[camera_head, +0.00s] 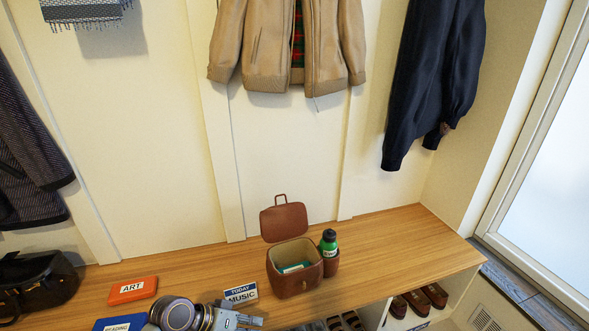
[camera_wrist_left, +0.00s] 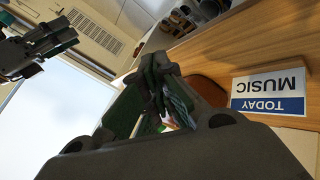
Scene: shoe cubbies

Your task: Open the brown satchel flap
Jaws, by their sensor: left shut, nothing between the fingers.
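The brown satchel (camera_head: 296,284) stands upright on the wooden bench in the head view. Its flap (camera_head: 284,222) is raised up and back, and the pale inside shows with a teal item (camera_head: 294,268) in it. A green bottle (camera_head: 329,243) sits in the satchel's right side pocket. My left gripper (camera_head: 254,319) is shut and empty, at the lower left of the satchel and apart from it. In the left wrist view its closed fingers (camera_wrist_left: 160,88) partly hide a brown surface (camera_wrist_left: 208,90), likely the satchel. My right gripper (camera_wrist_left: 38,48) seems to show at the upper left there; its jaws are unclear.
A TODAY MUSIC sign (camera_head: 240,292) stands left of the satchel. An orange ART item (camera_head: 133,290), a blue READING item (camera_head: 119,324) and a black bag (camera_head: 36,284) are farther left. Shoes (camera_head: 415,302) sit in cubbies below. The bench (camera_head: 420,245) is clear to the right.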

